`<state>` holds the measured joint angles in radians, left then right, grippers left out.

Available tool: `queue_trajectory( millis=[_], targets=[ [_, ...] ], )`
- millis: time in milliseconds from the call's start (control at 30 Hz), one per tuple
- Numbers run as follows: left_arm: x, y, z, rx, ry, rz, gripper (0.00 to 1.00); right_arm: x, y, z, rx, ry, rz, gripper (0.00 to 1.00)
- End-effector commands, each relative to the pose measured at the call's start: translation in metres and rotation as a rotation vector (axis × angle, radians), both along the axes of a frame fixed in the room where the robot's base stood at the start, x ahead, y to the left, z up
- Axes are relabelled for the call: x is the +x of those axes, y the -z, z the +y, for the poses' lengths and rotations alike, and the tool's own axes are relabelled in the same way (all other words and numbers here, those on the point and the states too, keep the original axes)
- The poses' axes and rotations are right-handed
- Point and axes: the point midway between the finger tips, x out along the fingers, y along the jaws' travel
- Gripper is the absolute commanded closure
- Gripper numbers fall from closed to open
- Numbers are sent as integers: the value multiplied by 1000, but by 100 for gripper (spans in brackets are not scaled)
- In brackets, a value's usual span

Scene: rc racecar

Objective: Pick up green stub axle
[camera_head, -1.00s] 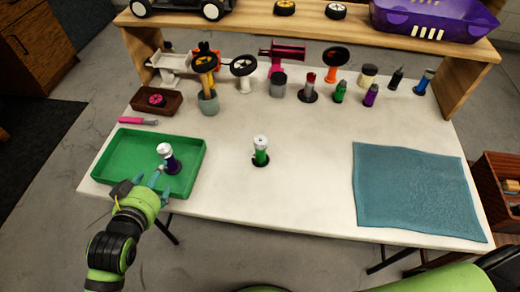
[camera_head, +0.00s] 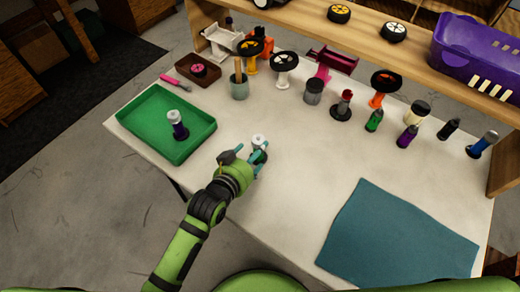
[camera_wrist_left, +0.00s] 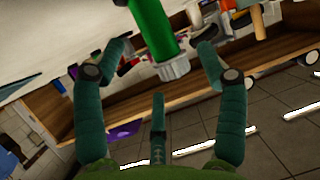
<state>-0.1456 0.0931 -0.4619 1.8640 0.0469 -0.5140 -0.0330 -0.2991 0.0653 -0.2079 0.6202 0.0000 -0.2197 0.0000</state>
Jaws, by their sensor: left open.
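The green stub axle stands on the white table, its white top (camera_head: 259,141) showing in the head view; its green body is mostly hidden there by my gripper. In the left wrist view the green stub axle (camera_wrist_left: 152,25) shows as a green cylinder with a white end, lying between the spread fingers. My left gripper (camera_head: 250,157) is open at the axle, with teal fingers on either side of it in the wrist view (camera_wrist_left: 160,60); gaps show between them and the axle. My right gripper is not in view.
Several paint bottles, wheels and cups stand along the back. A blue cloth (camera_head: 395,240) lies at the front right. The table centre right is clear.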

Motion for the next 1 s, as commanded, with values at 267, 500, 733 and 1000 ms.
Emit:
queue_trajectory(
  millis=[267,500,733,1000],
  targets=[
    [31,12,-16,-2,-1,1,27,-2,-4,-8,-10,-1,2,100],
    [39,17,-20,-1,0,2,27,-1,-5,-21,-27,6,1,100],
    [39,17,-20,-2,-1,1,63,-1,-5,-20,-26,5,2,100],
    [39,17,-20,-1,-1,2,87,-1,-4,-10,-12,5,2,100]
  ],
)
